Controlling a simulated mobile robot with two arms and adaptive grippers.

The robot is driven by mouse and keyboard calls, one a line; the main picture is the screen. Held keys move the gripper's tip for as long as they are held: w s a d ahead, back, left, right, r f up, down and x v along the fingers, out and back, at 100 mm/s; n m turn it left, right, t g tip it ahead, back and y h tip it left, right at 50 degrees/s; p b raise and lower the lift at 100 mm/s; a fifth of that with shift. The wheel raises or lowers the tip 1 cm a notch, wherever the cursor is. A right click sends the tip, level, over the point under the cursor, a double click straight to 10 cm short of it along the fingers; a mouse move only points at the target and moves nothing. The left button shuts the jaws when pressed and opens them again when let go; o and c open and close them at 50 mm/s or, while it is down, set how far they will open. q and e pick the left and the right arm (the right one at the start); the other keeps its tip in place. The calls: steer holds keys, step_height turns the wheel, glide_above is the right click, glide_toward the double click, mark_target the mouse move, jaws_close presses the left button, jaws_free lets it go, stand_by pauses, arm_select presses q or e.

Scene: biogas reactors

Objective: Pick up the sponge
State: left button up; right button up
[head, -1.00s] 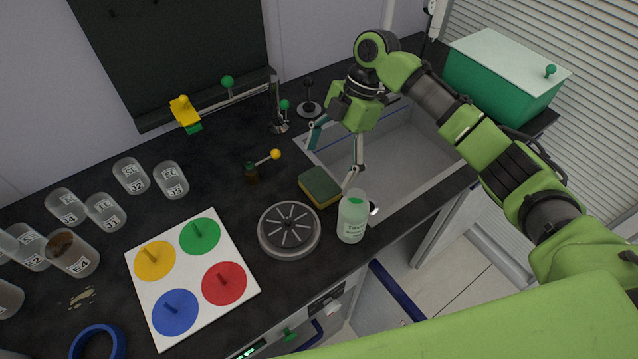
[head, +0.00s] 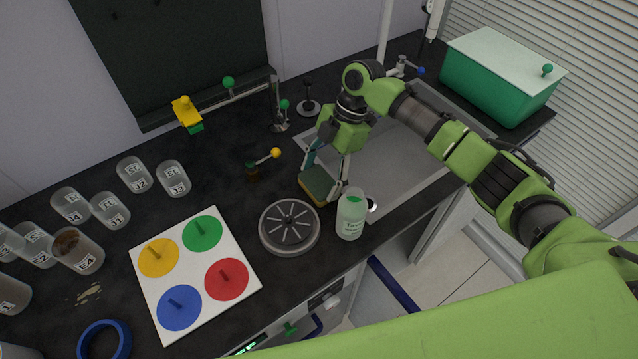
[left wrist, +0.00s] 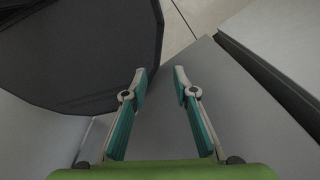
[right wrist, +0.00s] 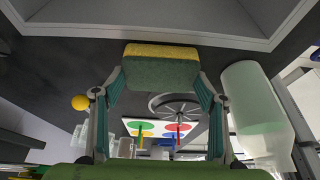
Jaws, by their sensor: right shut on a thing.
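The sponge (head: 317,184), green on one face and yellow on the other, is on the dark worktop at the left front corner of the sink. My right gripper (head: 322,186) has its fingers on either side of it and is shut on it. The sponge also shows between the fingertips in the right wrist view (right wrist: 160,66). Whether it is lifted off the worktop I cannot tell. My left gripper (left wrist: 159,84) is open and empty in the left wrist view, away from the sponge. It is not in the head view.
A bottle with green liquid (head: 351,214) stands close to the sponge, and a round grey lidded disc (head: 289,240) is in front. The sink (head: 400,165) lies to the right. A white board with coloured discs (head: 205,242) and several labelled jars (head: 110,210) are at left.

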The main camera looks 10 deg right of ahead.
mark_target(321, 180)
step_height(321, 180, up, 10)
steer(key=b, duration=0.2)
stand_by(0.4)
steer(key=shift+c, duration=0.5)
